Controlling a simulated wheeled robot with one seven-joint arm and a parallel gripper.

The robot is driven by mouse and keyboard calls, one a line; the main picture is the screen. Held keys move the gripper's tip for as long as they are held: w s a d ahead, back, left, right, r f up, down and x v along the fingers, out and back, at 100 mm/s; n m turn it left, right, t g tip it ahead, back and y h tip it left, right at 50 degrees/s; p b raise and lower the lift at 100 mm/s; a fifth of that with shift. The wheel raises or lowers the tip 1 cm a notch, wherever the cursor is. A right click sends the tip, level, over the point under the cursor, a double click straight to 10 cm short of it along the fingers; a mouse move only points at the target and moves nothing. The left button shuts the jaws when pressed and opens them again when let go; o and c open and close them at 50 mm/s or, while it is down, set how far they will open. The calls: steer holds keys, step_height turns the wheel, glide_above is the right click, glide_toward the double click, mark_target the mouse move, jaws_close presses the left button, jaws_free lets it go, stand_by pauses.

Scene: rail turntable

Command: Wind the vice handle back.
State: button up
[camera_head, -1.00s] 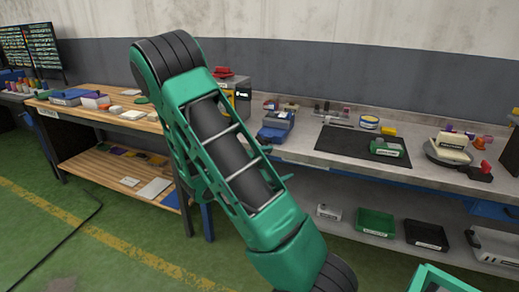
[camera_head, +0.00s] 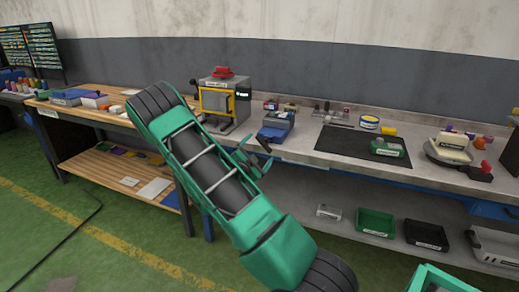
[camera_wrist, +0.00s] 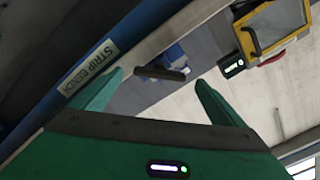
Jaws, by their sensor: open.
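The blue vice (camera_head: 279,122) sits at the front edge of the grey bench, right of my arm in the head view. Its dark handle bar (camera_head: 262,144) sticks out in front. In the wrist view the blue vice body (camera_wrist: 175,54) shows beyond my fingertips, with the dark handle bar (camera_wrist: 160,73) lying across the space between them. My gripper (camera_wrist: 159,78) is open, one green finger on each side of the picture. It faces the bar, and I see no clear contact. In the head view my gripper (camera_head: 252,160) is partly hidden behind my arm.
A yellow-framed machine (camera_head: 215,99) stands left of the vice, and shows at upper right in the wrist view. A dark mat (camera_head: 350,145) lies right of the vice. A lower shelf holds bins (camera_head: 375,222). The bench front edge carries a label (camera_wrist: 91,66).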

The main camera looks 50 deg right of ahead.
mark_target(263, 146)
steer(key=shift+x, duration=1.9)
steer(key=shift+c, duration=0.6)
steer(key=c, duration=0.9)
steer(key=shift+a, duration=0.15)
